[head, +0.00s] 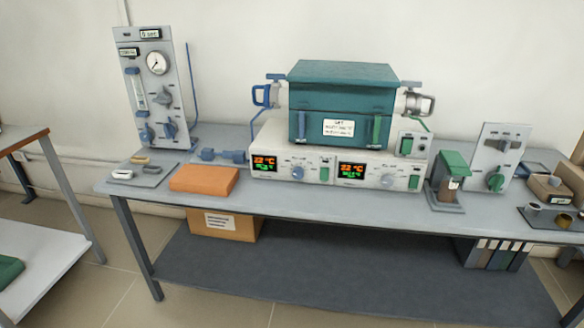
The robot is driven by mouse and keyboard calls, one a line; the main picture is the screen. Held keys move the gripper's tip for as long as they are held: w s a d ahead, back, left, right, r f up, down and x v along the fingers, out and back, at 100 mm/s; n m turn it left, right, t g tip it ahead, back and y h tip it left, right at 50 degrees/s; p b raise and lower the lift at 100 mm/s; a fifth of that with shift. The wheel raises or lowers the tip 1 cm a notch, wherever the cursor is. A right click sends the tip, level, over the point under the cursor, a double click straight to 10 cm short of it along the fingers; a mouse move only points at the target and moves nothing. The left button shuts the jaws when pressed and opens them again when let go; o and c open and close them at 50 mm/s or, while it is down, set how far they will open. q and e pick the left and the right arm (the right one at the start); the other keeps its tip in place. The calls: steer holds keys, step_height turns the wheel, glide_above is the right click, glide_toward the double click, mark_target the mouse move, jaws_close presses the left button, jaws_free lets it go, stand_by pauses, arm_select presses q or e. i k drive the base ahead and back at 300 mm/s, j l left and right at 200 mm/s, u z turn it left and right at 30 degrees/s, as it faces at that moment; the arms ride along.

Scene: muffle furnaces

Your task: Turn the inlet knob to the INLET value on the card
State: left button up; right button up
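A grey upright gas panel (176,75) stands at the left end of the bench, with a round gauge (157,62), a flow tube (139,90) and small displays at its top. It carries a grey knob (163,96) and blue knobs (169,129) lower down. A second grey panel (511,148) at the right has a dark handle and a green knob (495,181). The labels are too small to read, so I cannot tell which knob is the inlet. A white card (339,127) is on the teal furnace front; its lines are unreadable. Neither gripper is in view.
The teal furnace (345,72) sits on white control units (270,140) with lit displays. An orange block (204,179), a small tray (144,175), and a green-topped device (452,178) stand on the bench (290,205). The front bench strip is mostly clear.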

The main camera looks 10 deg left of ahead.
mark_target(298, 173)
steer(key=i+z, duration=0.45)
steer(key=i, duration=0.6)
